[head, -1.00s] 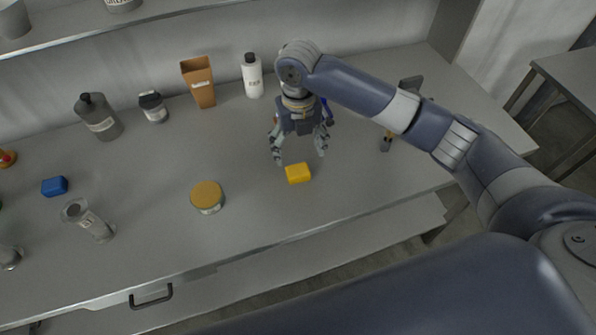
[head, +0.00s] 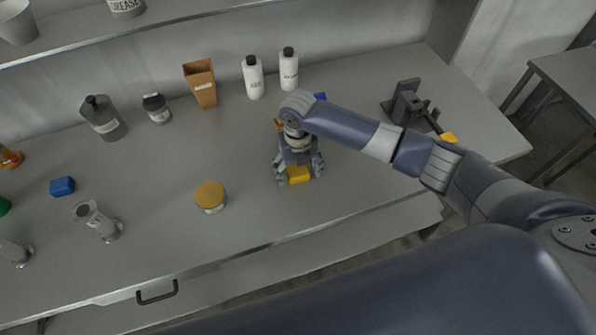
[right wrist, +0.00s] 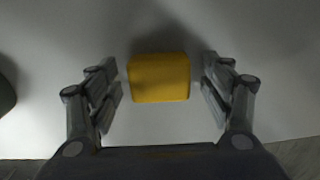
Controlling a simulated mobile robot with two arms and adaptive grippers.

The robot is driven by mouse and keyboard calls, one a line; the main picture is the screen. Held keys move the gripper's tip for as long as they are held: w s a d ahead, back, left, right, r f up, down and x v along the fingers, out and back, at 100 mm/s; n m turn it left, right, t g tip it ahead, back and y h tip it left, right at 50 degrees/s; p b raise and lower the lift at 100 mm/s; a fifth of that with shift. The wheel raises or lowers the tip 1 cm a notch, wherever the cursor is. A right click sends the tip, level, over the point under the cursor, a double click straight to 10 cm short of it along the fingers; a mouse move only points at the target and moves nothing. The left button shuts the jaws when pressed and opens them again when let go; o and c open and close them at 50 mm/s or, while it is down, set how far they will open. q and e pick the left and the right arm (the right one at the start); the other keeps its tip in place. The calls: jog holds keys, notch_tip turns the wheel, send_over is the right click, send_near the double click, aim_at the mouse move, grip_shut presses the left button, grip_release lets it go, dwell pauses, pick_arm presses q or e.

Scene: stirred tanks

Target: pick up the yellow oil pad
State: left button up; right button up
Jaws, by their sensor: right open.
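The yellow oil pad (head: 299,175) lies on the grey workbench near its front edge. In the right wrist view the pad (right wrist: 159,78) sits between the two fingers, with a gap on each side. My right gripper (head: 299,179) is open and low over the pad, its fingers on either side of it. The right gripper's fingers also show in the right wrist view (right wrist: 161,88). My left gripper is not in view.
A round tin with a yellow lid (head: 210,197) stands left of the pad. White bottles (head: 253,78), an orange-brown open box (head: 202,84) and a dark jug (head: 103,119) stand at the back. A dark grey fixture (head: 408,103) stands at the right.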

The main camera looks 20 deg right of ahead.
aim_at(296, 175)
jog(key=c, duration=1)
jog(key=shift+o, duration=0.2)
jog(key=shift+r, duration=0.2)
jog(key=shift+r+b, duration=0.55)
jog(key=shift+r, duration=0.1)
jog(key=shift+s+a+r+b, duration=0.2)
jog(key=shift+s+r+b, duration=0.1)
jog(key=shift+r, duration=0.15)
jog(key=shift+s+a+r+b, duration=0.2)
jog(key=shift+s+r+b, duration=0.1)
jog(key=shift+r, duration=0.1)
jog(key=s+a+b, duration=0.1)
jog(key=s+a, duration=0.1)
jog(key=s, duration=0.1)
jog(key=s+a+r+b, duration=0.1)
jog(key=s+a, duration=0.2)
jog(key=s, duration=0.1)
jog(key=s+a+b, duration=0.1)
jog(key=s+a, duration=0.2)
jog(key=s, duration=0.1)
jog(key=shift+s+r, duration=0.2)
jog(key=shift+r, duration=0.05)
jog(key=shift+s+a+r, duration=0.1)
jog(key=shift+s+a, duration=0.05)
jog(key=shift+s, duration=0.15)
